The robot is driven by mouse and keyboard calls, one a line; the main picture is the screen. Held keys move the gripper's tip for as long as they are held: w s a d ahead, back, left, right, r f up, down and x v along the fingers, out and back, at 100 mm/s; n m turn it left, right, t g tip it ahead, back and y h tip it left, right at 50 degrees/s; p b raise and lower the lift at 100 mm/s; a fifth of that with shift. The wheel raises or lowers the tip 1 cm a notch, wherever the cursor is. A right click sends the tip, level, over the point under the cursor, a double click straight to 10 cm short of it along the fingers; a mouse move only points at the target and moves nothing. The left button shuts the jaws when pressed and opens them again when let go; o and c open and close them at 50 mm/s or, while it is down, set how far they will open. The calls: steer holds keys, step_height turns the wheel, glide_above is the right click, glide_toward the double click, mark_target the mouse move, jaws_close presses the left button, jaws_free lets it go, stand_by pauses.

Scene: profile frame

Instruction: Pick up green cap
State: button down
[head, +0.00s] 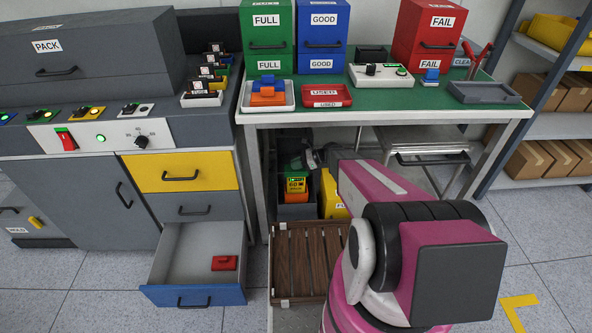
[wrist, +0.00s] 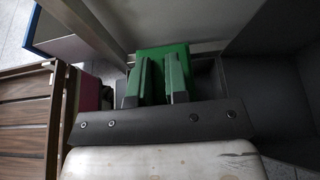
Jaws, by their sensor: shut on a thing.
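A green block-like thing, which I take to be the green cap (wrist: 164,51), shows between and beyond the fingers in the wrist view. My gripper (wrist: 157,78) is shut on it, with one finger on each side. The fingers hide part of it. In the head view my gripper (head: 311,159) reaches under the green-topped table, at a dark bin, and is partly hidden by my arm. Green (head: 295,164) shows beside it there, too small to tell its shape.
A slatted wooden crate (head: 307,262) stands in front. An open drawer (head: 196,252) holds a red piece (head: 224,263). The table (head: 440,110) and its legs are close around my arm.

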step_height(320, 180, up, 5)
steer(key=shift+s+f, duration=0.1)
steer(key=shift+f, duration=0.05)
steer(key=s+a+r, duration=0.3)
steer(key=a+r, duration=0.3)
steer(key=a, duration=0.5)
steer(key=shift+s+r, duration=0.2)
steer(key=shift+s, duration=0.2)
